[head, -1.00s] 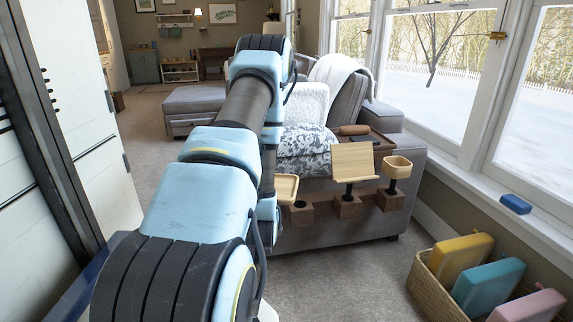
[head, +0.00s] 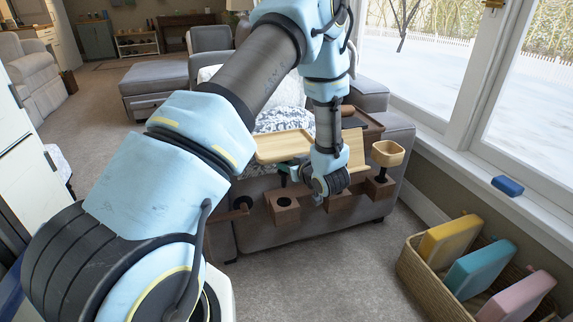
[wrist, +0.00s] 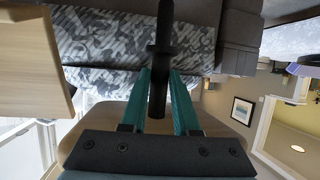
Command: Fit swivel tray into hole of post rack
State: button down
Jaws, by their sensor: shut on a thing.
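The swivel tray (head: 283,146) is a pale wooden tray on a black post, seen in the head view above the rack's left part. My gripper (head: 285,172) is shut on its black post (wrist: 159,90), which shows between the teal fingers in the wrist view. The tray's pale underside (wrist: 100,112) shows behind the fingers there. The post rack (head: 284,216) is a row of brown wooden blocks along the sofa side. Two blocks show dark open holes, one (head: 283,202) below the tray and one (head: 242,203) further left. The post's lower end is apart from the holes.
A tilted pale wooden board (head: 357,148) and a small wooden cup (head: 388,153) stand in the rack's right blocks. The board (wrist: 32,62) is close beside my gripper in the wrist view. A basket (head: 424,277) of coloured cases stands at lower right. Carpet in front is clear.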

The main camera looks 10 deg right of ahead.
jog(key=shift+f+b, duration=3.6)
jog(key=shift+f, duration=2.4)
jog(key=c, duration=0.6)
grip_release()
jog(key=shift+s+f, duration=0.1)
jog(key=p+v, duration=0.1)
jog(key=v, duration=0.9)
jog(key=shift+s, duration=0.35)
